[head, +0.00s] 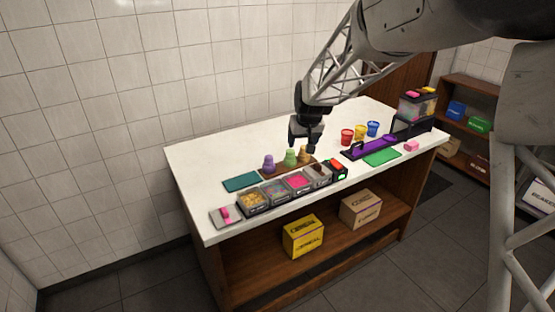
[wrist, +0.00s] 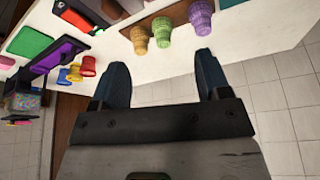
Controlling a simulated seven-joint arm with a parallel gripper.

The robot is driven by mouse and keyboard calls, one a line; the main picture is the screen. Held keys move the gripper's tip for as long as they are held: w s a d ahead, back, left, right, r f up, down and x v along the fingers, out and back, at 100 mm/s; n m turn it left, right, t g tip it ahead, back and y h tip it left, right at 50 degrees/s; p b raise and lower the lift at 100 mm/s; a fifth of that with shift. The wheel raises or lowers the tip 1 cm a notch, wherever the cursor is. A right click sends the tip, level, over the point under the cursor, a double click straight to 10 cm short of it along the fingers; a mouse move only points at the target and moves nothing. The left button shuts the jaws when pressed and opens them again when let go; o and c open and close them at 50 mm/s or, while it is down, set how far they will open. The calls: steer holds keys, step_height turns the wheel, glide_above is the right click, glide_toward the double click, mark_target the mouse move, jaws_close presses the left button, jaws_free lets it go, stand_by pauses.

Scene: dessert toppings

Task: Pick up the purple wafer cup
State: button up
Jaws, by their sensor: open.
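The purple wafer cup (head: 268,163) stands upright at the left end of a row on a brown wooden board (head: 273,173). In the wrist view the purple cup (wrist: 200,17) is at the top, right of the other cups. A green wafer cup (head: 290,158) and a tan wafer cup (head: 305,153) stand beside it; the tan one is partly hidden by my gripper in the head view. My gripper (head: 304,144) is open and empty, above the tan end of the row. In the wrist view my gripper (wrist: 158,70) shows both fingers apart, with nothing between them.
Topping bins (head: 299,183) line the counter's front edge before the board. A teal mat (head: 240,182) lies left of the cups. Red, yellow and blue cups (head: 347,137) and a purple tray (head: 368,147) are to the right. The counter's back left is clear.

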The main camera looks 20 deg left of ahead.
steer(key=n, duration=0.1)
glide_above(269, 157)
steer(key=s+d, duration=0.2)
step_height(269, 157, down, 8)
steer(key=shift+s+a+f+y, duration=0.15)
steer(key=shift+a+y, duration=0.05)
steer(key=shift+y, duration=0.1)
steer(key=shift+x, duration=1.3)
steer(key=shift+f, duration=0.1)
steer(key=shift+x, duration=2.5)
steer(key=c, duration=0.8)
